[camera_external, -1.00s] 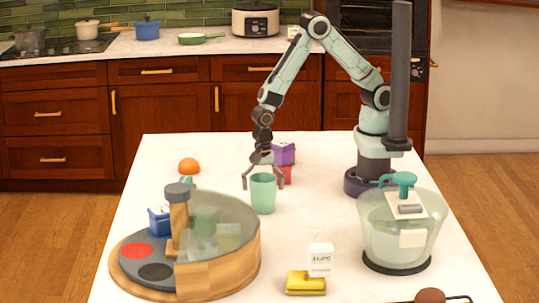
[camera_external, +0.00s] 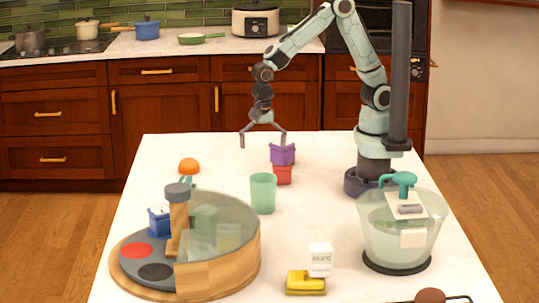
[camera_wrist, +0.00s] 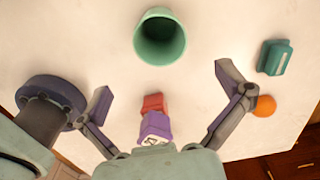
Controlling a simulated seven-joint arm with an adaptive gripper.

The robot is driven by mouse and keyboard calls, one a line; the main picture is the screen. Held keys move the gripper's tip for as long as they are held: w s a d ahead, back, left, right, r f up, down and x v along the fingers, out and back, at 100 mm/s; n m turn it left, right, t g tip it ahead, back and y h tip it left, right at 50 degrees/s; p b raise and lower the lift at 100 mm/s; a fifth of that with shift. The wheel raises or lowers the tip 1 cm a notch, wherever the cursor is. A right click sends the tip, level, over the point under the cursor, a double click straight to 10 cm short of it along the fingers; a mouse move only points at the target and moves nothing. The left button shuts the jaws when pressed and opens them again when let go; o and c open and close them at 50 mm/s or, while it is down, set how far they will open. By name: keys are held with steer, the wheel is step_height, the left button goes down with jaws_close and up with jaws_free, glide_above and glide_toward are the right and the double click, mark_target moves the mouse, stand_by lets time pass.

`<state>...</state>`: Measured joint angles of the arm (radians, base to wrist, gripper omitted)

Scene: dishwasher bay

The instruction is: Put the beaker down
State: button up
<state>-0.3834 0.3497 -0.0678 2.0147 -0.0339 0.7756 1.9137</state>
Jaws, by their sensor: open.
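The green beaker (camera_external: 263,193) stands upright on the white table (camera_external: 330,220), near its middle. In the wrist view the beaker (camera_wrist: 160,38) shows from above with its mouth open and nothing touching it. My gripper (camera_external: 263,143) is open and empty, well above the table and higher than the beaker. In the wrist view my gripper (camera_wrist: 162,82) has its two fingers spread wide, with the beaker beyond them.
A purple block (camera_external: 283,154) sits on a red block (camera_external: 283,174) behind the beaker. An orange (camera_external: 189,166) lies at the back left. A round wooden-walled container (camera_external: 217,268) stands front left. A clear jar (camera_external: 380,245) stands right. A yellow item (camera_external: 305,284) lies in front.

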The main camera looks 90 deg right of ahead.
steer(key=s+d+r+n, duration=0.4)
steer(key=s+n, duration=0.5)
steer(key=s+d+r+n, duration=0.4)
steer(key=s+d+n, duration=0.1)
steer(key=s+n, duration=0.5)
steer(key=shift+s+d+r+y, duration=0.2)
steer(key=shift+r+y, duration=0.1)
steer(key=shift+y, duration=0.1)
